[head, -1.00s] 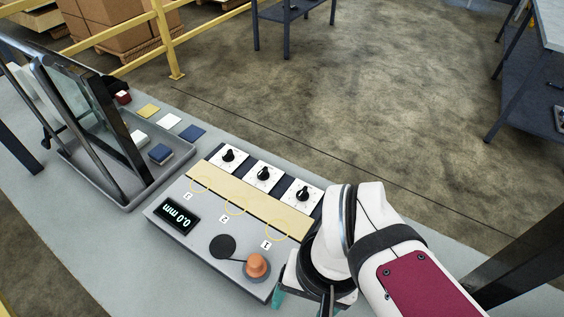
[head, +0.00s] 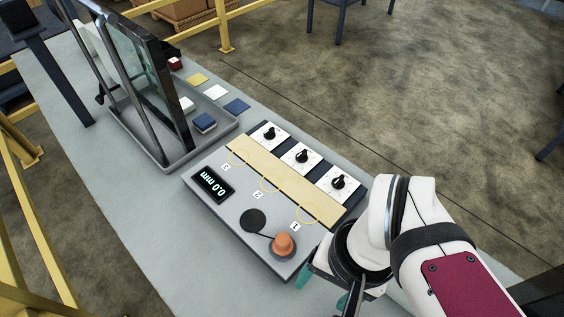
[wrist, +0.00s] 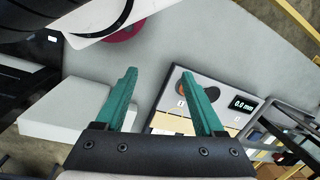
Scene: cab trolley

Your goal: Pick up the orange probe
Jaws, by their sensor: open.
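The orange probe (head: 283,245) is a rounded knob-like piece standing on a round dark seat at the near right corner of the grey panel (head: 225,222). A dark cable runs from it to a black disc (head: 253,221). My gripper (head: 322,288) is beside the panel's right end, apart from the probe and partly hidden by my own wrist. In the wrist view my gripper's teal fingers (wrist: 158,72) are spread with nothing between them. There the probe (wrist: 186,87) shows only in part, behind the right finger.
The panel carries a 0.0 mm display (head: 213,184), a pale yellow bar (head: 285,182) with numbered rings, and three black dials (head: 302,156). A grey tray (head: 158,150) with a glass-paned frame stands left. Coloured squares (head: 216,92) lie behind. The grey tabletop front is clear.

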